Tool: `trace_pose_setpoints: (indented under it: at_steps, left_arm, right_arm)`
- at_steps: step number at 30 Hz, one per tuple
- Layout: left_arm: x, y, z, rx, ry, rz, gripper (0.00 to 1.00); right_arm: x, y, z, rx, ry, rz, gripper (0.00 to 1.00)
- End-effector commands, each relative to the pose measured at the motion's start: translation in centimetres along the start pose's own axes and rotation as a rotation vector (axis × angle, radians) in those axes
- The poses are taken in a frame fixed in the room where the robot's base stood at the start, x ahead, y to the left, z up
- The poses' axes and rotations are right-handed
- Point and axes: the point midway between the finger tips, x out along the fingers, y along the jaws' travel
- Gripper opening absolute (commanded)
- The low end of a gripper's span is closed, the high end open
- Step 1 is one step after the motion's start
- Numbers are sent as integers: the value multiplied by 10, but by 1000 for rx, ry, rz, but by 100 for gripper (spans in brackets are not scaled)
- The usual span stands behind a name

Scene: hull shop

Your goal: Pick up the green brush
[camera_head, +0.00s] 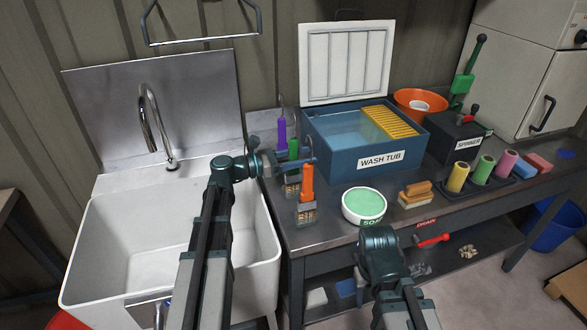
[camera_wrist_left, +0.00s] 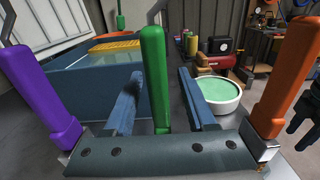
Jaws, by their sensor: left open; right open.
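The green brush (camera_head: 293,149) stands upright between a purple brush (camera_head: 281,132) and an orange brush (camera_head: 307,182) at the left end of the bench. Its bristle end is mostly hidden. My left gripper (camera_head: 291,160) is at the green brush, with its fingers open. In the left wrist view, the green handle (camera_wrist_left: 155,75) stands between the two blue fingers of the left gripper (camera_wrist_left: 160,102), with gaps on both sides. My right gripper (camera_head: 379,238) is low in front of the bench, near the soap bowl, and holds nothing that I can see.
The purple (camera_wrist_left: 38,95) and orange (camera_wrist_left: 285,75) brushes flank the left gripper closely. The wash tub (camera_head: 340,148) stands behind; the soap bowl (camera_head: 364,205) is to the right. A white sink (camera_head: 165,245) is at left. Sponges (camera_head: 415,195) and coloured rolls (camera_head: 483,169) sit farther right.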

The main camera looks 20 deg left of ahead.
Motion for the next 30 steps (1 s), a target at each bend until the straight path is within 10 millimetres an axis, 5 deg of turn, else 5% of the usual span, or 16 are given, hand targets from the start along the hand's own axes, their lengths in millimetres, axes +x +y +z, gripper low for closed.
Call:
trace_pose_setpoints:
  at_steps: [7,16,30]
  left_arm:
    - [3,0,0,0,0,1,54]
    - [3,0,0,0,0,1,0]
    - [3,0,2,0,0,1,0]
  right_arm:
    - [0,0,0,0,0,0,50]
    - [0,0,0,0,0,0,50]
    - [-2,0,0,0,0,0,50]
